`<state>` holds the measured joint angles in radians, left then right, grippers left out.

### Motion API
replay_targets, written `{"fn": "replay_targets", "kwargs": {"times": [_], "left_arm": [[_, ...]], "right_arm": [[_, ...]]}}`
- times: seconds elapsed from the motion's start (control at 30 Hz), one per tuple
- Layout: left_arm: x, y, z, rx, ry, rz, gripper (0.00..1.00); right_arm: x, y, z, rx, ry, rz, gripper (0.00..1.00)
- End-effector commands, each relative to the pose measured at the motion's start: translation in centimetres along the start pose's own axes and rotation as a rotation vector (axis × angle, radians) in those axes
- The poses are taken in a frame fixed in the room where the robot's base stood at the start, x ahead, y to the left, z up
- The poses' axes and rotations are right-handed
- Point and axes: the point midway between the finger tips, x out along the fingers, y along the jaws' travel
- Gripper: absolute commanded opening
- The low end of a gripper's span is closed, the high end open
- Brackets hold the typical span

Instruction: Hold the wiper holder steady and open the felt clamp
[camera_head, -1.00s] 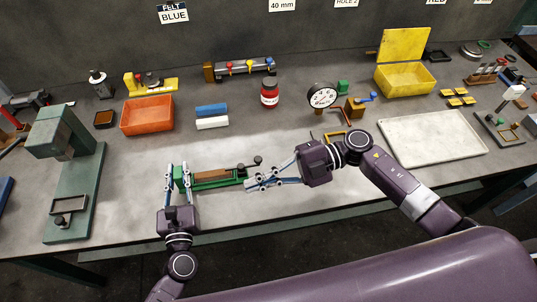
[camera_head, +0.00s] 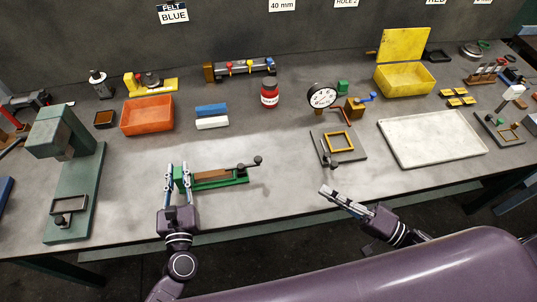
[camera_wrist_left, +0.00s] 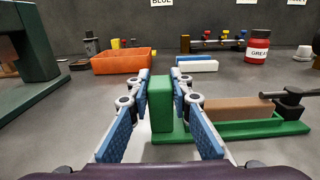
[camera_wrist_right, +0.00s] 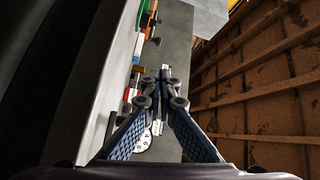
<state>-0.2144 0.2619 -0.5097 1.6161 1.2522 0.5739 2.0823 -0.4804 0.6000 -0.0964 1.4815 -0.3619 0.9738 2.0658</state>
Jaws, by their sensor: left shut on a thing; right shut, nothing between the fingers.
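The green wiper holder (camera_head: 222,183) lies on the bench with a brown felt strip (camera_head: 212,175) in its channel. My left gripper (camera_head: 177,172) is shut on the upright green block at the holder's left end; the left wrist view shows this block (camera_wrist_left: 160,103) between the blue finger pads. The felt clamp (camera_head: 250,163), a dark lever with round knobs, is at the holder's right end. It also shows in the left wrist view (camera_wrist_left: 290,100), with its arm reaching left over the felt's end. My right gripper (camera_head: 340,196) is shut and empty near the bench's front edge, well right of the holder.
A dark plate with a yellow frame (camera_head: 340,142) lies behind my right gripper. A pale tray (camera_head: 430,157) is further right. A green press (camera_head: 70,185) stands left of my left gripper. The bench between holder and dark plate is clear.

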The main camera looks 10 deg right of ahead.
Motion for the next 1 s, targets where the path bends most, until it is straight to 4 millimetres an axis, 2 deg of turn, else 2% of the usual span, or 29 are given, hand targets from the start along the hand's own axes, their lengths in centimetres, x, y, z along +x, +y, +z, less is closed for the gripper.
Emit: {"fn": "replay_targets", "kwargs": {"times": [0.37, 0.53, 0.67, 1.0], "left_arm": [[0.0, 0.0, 0.0, 0.0, -0.001, -0.001, 0.0], [0.0, 0.0, 0.0, 0.0, -0.001, 0.0, 0.0], [0.0, 0.0, 0.0, 0.0, -0.001, 0.0, 0.0], [0.0, 0.0, 0.1, 0.0, -0.001, 0.0, 0.0]], "right_arm": [[-0.5, 0.3, -0.2, 0.042, 0.016, 0.011, 0.0], [0.1, 0.2, -0.2, 0.041, 0.016, 0.008, 0.0], [2.0, 0.2, -0.2, 0.04, 0.016, 0.005, 0.0], [9.4, 0.2, -0.4, 0.039, 0.016, 0.005, 0.0]]}}
